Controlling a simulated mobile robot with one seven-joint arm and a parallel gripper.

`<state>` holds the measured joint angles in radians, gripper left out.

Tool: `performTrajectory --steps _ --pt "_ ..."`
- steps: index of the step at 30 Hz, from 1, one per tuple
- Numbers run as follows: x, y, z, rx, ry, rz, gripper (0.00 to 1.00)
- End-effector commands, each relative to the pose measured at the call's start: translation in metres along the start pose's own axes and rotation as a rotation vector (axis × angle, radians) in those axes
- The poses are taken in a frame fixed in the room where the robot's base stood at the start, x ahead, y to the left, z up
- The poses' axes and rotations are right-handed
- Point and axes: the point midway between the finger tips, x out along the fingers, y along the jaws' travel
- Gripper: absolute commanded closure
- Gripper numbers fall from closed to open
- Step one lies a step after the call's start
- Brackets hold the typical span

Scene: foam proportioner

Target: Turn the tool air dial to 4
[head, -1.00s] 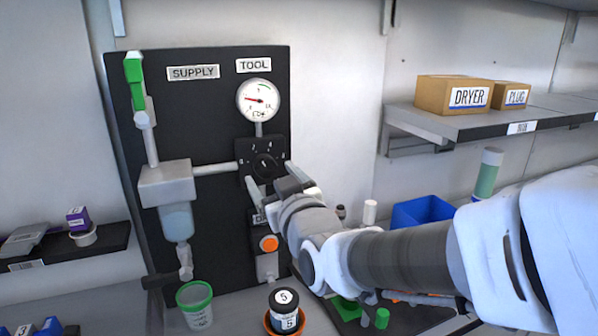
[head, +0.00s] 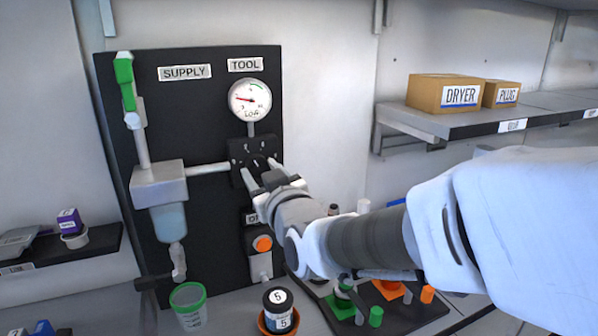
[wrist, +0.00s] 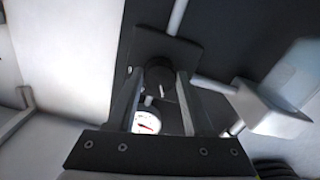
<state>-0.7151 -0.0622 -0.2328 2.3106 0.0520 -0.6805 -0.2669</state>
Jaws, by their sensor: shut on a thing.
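The tool air dial (wrist: 159,74) is a dark round knob on a square black plate (head: 255,148), below the TOOL label (head: 245,65). My gripper (head: 256,172) reaches it from the lower right, and its fingers are shut on the knob. In the wrist view my gripper (wrist: 158,92) has one finger on each side of the knob. The round white gauge (head: 250,100) sits above the dial with its red needle pointing left; it also shows in the wrist view (wrist: 146,122). The dial's markings are too small and partly hidden to read its setting.
A grey regulator body (head: 158,183) with a pipe stands left of the dial. Below are an orange button (head: 263,244), a green-rimmed cup (head: 189,305) and a black jar (head: 278,308). A shelf (head: 450,122) with boxes is at right.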

Motion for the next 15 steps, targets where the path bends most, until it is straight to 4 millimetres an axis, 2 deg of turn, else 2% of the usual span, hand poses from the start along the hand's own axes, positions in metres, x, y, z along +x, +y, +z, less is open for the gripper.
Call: performTrajectory --steps 8,15 --pt "-0.0001 -0.0004 0.0010 0.013 0.001 0.000 1.00" --pt "-0.0002 -0.0007 0.0040 0.109 0.004 0.001 1.00"
